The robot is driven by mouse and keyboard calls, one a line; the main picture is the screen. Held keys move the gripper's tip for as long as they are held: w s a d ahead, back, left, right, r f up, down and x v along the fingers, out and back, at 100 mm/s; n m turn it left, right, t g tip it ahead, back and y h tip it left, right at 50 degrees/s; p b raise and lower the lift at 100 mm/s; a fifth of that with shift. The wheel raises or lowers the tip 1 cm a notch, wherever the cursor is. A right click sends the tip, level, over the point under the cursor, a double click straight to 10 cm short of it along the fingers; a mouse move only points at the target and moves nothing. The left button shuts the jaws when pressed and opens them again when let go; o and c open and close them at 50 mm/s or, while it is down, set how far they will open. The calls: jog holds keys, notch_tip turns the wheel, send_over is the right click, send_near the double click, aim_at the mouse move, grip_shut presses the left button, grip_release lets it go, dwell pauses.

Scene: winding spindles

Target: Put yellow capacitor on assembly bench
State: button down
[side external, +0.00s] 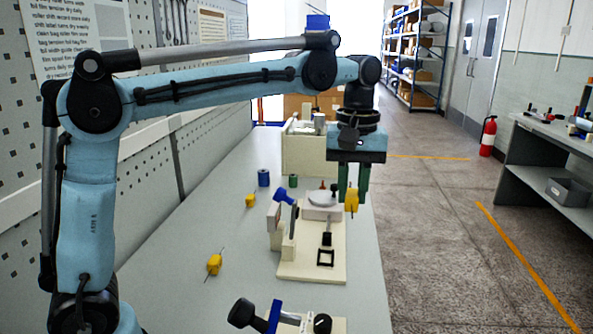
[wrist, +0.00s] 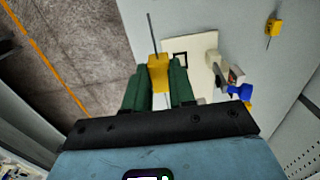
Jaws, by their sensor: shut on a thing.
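My gripper (side external: 353,196) has green fingers and is shut on a yellow capacitor (side external: 351,202) with thin wire leads. In the wrist view the gripper (wrist: 159,88) holds the yellow capacitor (wrist: 158,70) between both fingertips, one lead pointing up the picture. It is held near the right edge of the long pale grey bench (side external: 200,215), beside the cream winding fixture (side external: 310,272). Its height above the bench is hard to tell. Another yellow capacitor (side external: 214,264) lies at the bench's left front, also in the wrist view (wrist: 273,27). A further yellow piece (side external: 250,200) stands farther back.
A blue part (side external: 263,178) and a green part (side external: 293,181) stand at the back near a cream bin (side external: 303,155). A second fixture (side external: 290,320) is at the front. The left middle of the bench is mostly clear; open floor (side external: 430,250) lies right.

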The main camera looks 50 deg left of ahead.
jog(key=w+a+r+n, duration=0.15)
jog(key=a+n, duration=0.35)
jog(key=a, duration=1.2)
jog(key=n, duration=0.4)
send_over(250, 233)
notch_tip(250, 233, down, 19)
jog(key=shift+d+f, duration=0.1)
jog(key=shift+f, duration=2.25)
jog(key=c, duration=1.4)
grip_release()
jog(key=shift+f, duration=0.15)
jog(key=o, duration=0.5)
jog(key=shift+c, duration=0.2)
